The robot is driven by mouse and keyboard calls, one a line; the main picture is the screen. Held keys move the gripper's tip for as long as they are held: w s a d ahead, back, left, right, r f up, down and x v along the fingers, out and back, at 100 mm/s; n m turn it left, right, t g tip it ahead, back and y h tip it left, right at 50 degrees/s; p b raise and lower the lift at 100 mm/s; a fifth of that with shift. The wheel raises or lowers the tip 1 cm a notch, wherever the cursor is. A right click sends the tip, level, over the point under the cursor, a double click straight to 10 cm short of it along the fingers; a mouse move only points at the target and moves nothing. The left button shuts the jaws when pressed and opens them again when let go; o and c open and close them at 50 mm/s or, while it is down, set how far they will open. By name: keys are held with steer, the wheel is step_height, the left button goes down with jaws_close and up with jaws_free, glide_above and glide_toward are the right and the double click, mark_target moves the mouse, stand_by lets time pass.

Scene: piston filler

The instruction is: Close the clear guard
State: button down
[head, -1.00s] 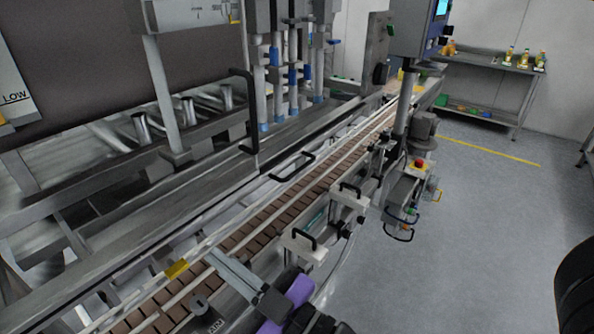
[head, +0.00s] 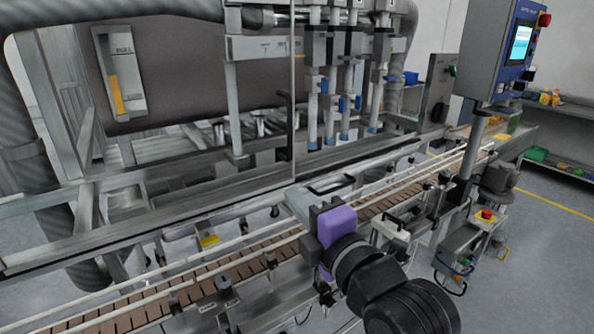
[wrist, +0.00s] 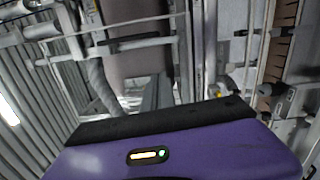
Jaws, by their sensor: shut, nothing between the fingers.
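The clear guard is hard to see. A thin upright edge (head: 292,60) in front of the nozzles in the head view looks like its side, with a dark upright handle (head: 291,135) low on it. The panel itself is too transparent to trace, and I cannot tell how far it stands open. My gripper (head: 292,197), with a purple body, reaches over the conveyor just below that edge. Its fingers are shut and empty. Contact with the guard cannot be made out. In the wrist view the purple body (wrist: 180,150) fills the bottom and the fingertips are unclear.
The conveyor (head: 235,275) with brown slats runs diagonally below my gripper. Filling nozzles (head: 345,95) stand behind. A control box with a screen (head: 508,50) and a red stop button (head: 487,214) are at the right. Open floor (head: 530,260) lies at the right.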

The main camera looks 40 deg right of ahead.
steer(key=w+d, duration=0.5)
steer(key=w, duration=0.5)
steer(key=shift+w+r, duration=0.15)
steer(key=shift+r, duration=0.25)
steer(key=shift+d, duration=0.1)
